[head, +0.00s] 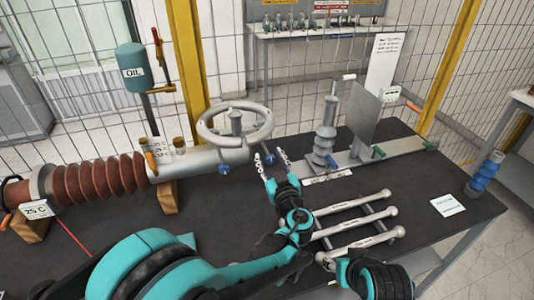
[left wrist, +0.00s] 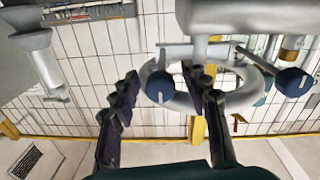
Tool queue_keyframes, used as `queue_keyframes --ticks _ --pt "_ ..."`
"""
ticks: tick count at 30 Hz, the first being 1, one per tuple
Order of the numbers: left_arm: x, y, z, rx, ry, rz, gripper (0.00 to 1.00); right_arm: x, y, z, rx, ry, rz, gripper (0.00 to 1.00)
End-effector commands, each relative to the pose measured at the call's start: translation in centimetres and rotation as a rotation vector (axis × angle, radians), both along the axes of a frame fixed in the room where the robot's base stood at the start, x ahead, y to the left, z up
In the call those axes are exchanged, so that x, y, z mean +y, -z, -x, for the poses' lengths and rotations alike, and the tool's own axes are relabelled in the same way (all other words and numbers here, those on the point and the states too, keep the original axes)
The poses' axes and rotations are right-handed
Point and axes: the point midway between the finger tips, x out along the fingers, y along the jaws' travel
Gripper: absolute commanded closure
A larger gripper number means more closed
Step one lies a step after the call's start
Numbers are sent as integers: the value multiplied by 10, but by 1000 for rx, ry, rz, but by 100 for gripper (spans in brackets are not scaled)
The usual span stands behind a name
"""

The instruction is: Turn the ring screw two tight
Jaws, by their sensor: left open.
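A grey ring (head: 236,124) stands around the end of the grey tube of the bushing, and it also shows in the left wrist view (left wrist: 250,97). Blue screw knobs sit at its underside: one at the left (head: 224,168) and one at the right (head: 270,159). I cannot tell by label which is screw two. My left gripper (head: 270,156) is open and empty, its fingers around the right knob's place. In the left wrist view, one blue knob (left wrist: 160,87) shows between the fingers and another (left wrist: 293,82) lies off to the right.
The brown ribbed bushing (head: 95,180) lies at the left on wooden blocks. Several labelled grey rods (head: 350,225) lie on the dark table right of my left arm. A grey insulator post (head: 327,125) on a rail stands behind them.

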Motion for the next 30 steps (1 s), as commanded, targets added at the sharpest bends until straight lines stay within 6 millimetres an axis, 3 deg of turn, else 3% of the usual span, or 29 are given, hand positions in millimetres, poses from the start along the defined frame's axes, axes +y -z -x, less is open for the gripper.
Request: queue_keyframes --ticks 6,16,21,30 --pt "8 1 -25 0 -3 0 54 0 7 0 0 0 0 54" --pt "9 0 -29 0 0 0 54 0 7 0 0 0 0 54" --pt "9 0 -29 0 -1 0 99 0 7 0 0 0 0 54" --pt "9 0 -29 0 -1 -1 100 0 7 0 0 0 0 54"
